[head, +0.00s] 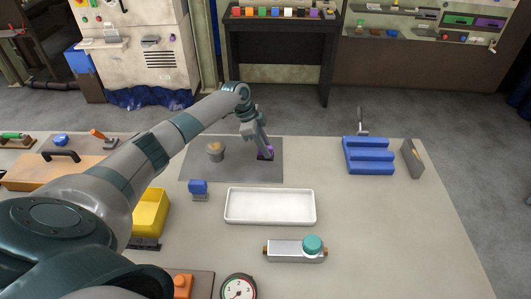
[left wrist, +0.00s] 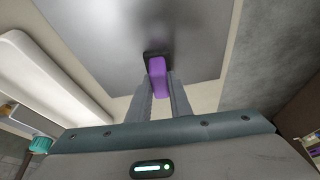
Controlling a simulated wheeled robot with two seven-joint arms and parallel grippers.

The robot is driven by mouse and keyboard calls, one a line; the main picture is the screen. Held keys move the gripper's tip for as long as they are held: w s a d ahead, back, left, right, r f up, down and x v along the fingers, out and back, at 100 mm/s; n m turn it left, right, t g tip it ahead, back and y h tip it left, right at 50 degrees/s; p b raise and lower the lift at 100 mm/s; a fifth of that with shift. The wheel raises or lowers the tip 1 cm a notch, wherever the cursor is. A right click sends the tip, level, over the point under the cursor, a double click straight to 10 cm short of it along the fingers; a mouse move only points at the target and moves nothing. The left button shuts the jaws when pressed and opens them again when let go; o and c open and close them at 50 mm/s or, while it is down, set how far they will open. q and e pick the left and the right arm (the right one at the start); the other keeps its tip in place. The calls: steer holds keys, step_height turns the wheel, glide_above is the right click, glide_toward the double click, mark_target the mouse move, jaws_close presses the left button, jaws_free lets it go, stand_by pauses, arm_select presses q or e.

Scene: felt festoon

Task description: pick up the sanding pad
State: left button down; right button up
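The sanding pad, a purple grip on a dark flat base, is on the grey mat (head: 225,172) near its right side. In the head view the pad (head: 267,154) is partly hidden by my left gripper (head: 262,145), which reaches down to it from above. In the left wrist view the purple grip of the pad (left wrist: 158,78) sits between the two fingers of my left gripper (left wrist: 159,85). The fingers lie close along both sides of it, with no clear gap. The dark base seems to rest on the mat. My right gripper is not in view.
A white tray (head: 270,221), a blue-handled tool (head: 199,187) and a yellow bin (head: 150,212) are nearer. A blue stepped block (head: 368,157) is to the right. The table's right front is clear.

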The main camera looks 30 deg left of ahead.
mark_target(270, 147)
arm_select(q)
steer(key=shift+r, duration=0.2)
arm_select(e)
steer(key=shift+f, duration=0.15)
